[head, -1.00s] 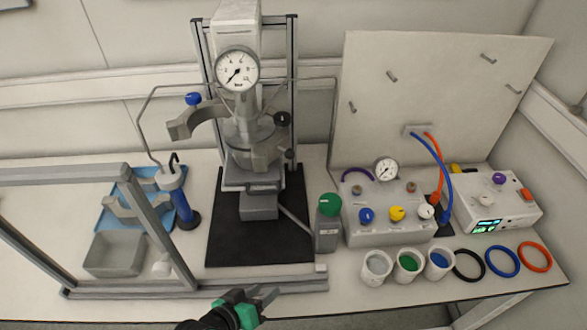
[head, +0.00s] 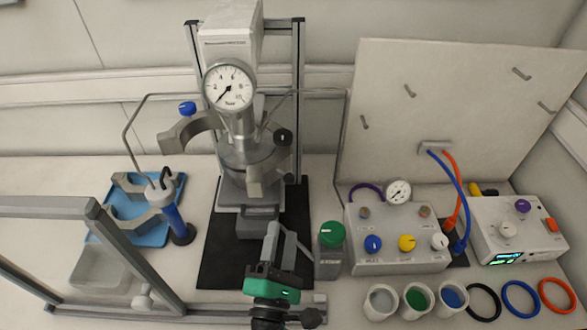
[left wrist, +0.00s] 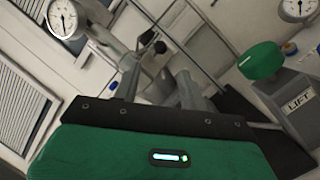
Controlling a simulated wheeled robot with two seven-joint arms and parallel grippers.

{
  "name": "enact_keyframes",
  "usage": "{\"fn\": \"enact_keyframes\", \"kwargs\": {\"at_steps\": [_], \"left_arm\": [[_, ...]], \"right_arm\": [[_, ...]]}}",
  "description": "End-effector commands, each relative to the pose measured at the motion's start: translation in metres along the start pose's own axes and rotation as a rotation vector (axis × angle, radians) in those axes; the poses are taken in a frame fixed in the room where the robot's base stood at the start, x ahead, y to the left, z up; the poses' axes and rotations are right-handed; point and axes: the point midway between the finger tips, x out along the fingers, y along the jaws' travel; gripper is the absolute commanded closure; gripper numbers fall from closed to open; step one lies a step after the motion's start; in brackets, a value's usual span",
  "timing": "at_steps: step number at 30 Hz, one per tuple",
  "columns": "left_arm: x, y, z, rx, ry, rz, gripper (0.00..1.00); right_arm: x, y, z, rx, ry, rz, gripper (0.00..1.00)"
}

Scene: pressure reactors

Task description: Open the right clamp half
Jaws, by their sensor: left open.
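The reactor vessel (head: 243,157) stands under a pressure gauge (head: 229,85) on its stand. A grey curved clamp half (head: 186,135) is swung out to the left of it. The right clamp half (head: 270,181) appears to sit against the vessel's front right, with a dark knob at its right end. My left gripper (head: 285,240) is open and empty, in front of and below the vessel, apart from the clamp. In the left wrist view its two fingers (left wrist: 160,85) point toward the reactor, partly hiding it. My right gripper is not in view.
A control box (head: 396,262) is further right. A grey rail frame (head: 135,255) and a blue tray (head: 150,237) are at the left. A black mat (head: 213,268) lies under the stand.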

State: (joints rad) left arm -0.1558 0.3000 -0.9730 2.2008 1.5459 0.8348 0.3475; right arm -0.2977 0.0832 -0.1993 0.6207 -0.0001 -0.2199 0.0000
Motion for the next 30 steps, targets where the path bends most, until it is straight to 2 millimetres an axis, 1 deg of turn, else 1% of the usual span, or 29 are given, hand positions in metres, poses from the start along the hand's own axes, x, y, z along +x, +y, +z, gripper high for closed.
{"fn": "enact_keyframes", "kwargs": {"at_steps": [4, 8, 13, 21, 25, 30], "left_arm": [[0.001, -0.002, -0.003, -0.028, 0.030, -0.011, 0.57], [0.013, 0.000, -0.003, -0.028, 0.032, -0.010, 0.57], [0.043, 0.002, -0.003, -0.025, 0.030, -0.008, 0.57], [0.095, 0.001, -0.005, -0.025, 0.031, -0.009, 0.57], [0.115, 0.000, -0.006, -0.025, 0.030, -0.009, 0.57], [0.131, -0.002, -0.007, -0.025, 0.030, -0.010, 0.57]], "right_arm": [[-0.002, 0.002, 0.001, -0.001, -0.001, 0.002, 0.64], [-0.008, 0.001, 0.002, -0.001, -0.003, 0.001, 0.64], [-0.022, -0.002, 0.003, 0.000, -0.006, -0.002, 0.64], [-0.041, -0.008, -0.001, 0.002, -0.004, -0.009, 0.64], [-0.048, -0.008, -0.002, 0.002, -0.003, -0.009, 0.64], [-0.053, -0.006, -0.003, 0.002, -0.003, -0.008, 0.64]]}}
